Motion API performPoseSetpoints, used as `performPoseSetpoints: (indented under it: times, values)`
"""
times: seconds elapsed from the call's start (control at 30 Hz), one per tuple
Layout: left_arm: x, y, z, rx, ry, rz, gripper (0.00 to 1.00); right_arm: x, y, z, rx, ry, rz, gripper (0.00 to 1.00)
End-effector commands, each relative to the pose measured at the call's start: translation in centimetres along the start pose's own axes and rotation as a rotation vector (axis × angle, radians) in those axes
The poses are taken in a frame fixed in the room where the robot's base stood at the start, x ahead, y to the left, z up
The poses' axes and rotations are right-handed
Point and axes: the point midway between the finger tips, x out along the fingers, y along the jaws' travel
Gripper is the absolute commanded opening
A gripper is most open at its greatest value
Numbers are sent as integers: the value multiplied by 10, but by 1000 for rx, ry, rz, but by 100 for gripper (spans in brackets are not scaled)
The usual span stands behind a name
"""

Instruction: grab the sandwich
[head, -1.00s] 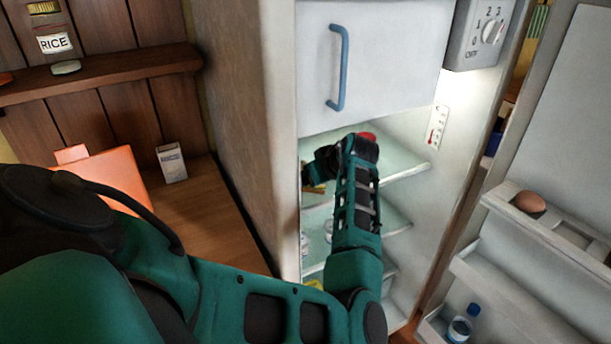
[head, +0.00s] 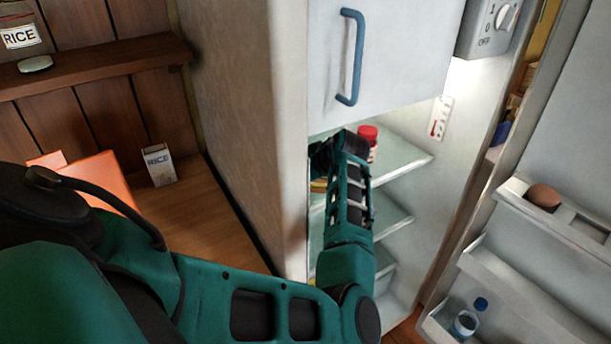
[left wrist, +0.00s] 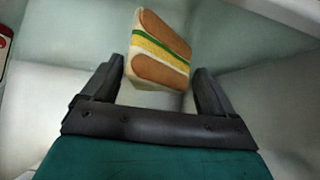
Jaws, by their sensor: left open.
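The sandwich (left wrist: 158,50), with brown crust and green and yellow filling, is in the left wrist view. It lies just ahead of and partly between the fingers of my open left gripper (left wrist: 160,78). I cannot tell whether the fingers touch it. In the head view my left gripper (head: 322,165) reaches inside the open fridge at the top shelf, mostly hidden by its own wrist. A small yellowish edge (head: 318,185) shows below it there, perhaps the sandwich. My right gripper is not in view.
The freezer door (head: 390,50) is above and the fridge side wall (head: 235,110) is to the left. The open fridge door holds an egg (head: 543,196) and a bottle (head: 467,322).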

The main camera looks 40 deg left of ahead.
Motion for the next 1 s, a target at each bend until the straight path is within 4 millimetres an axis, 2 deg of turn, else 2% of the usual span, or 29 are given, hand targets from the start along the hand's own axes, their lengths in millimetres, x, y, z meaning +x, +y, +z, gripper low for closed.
performPoseSetpoints:
  times: [0.13,0.5,1.0]
  values:
    - [0,0,0,0,0,0,87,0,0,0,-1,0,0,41]
    - [0,0,0,0,0,0,54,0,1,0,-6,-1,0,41]
    - [-2,-1,-6,0,1,1,53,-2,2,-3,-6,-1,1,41]
